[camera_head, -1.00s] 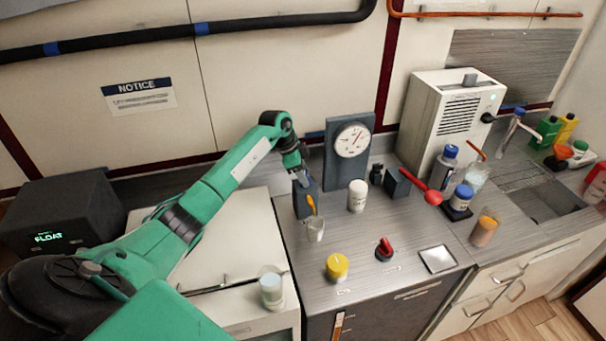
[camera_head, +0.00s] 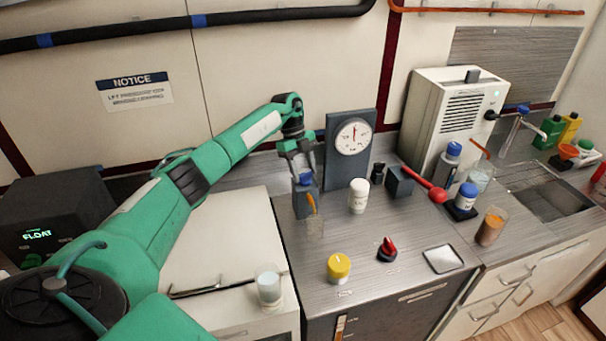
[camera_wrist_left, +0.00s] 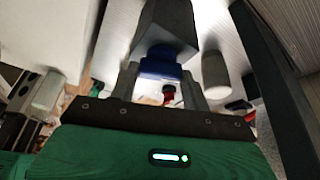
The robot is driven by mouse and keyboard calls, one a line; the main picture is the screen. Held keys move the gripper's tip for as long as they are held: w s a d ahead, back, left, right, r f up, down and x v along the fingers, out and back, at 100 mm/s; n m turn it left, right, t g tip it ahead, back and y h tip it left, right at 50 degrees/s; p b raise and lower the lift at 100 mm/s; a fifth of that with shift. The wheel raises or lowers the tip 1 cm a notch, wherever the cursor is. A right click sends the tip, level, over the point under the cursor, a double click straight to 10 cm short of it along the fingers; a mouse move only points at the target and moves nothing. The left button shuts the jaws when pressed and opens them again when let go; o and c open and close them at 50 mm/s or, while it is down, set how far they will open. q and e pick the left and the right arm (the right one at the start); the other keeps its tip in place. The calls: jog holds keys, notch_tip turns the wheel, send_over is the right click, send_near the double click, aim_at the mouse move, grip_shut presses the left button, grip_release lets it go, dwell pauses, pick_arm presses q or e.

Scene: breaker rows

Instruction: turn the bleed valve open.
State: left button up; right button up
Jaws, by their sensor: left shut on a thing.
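A dark grey block (camera_head: 304,204) stands on the bench with a blue knob (camera_head: 305,180) on its top and an orange strip (camera_head: 312,202) on its front; this looks like the bleed valve, but I read no label on it. My left gripper (camera_head: 302,172) comes down from above and is shut on the blue knob. In the left wrist view the blue knob (camera_wrist_left: 160,63) sits between the fingers, with the grey block beyond it. A dial gauge (camera_head: 353,137) on a dark panel stands just behind, its red needle pointing about straight up. My right gripper does not show.

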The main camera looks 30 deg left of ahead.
pick_arm(q)
jog(key=m+g+b, duration=0.1)
jog(key=m+b, duration=0.1)
jog(key=m, duration=0.1)
jog(key=shift+w+m+y, duration=0.1)
jog(key=shift+m+y, duration=0.2)
jog(key=shift+y, duration=0.1)
jog(key=shift+m, duration=0.5)
jog(key=shift+c, duration=0.2)
jog(key=o, duration=1)
jog(key=shift+d+g, duration=0.1)
jog(key=shift+g, duration=0.2)
jog(key=shift+r, duration=0.1)
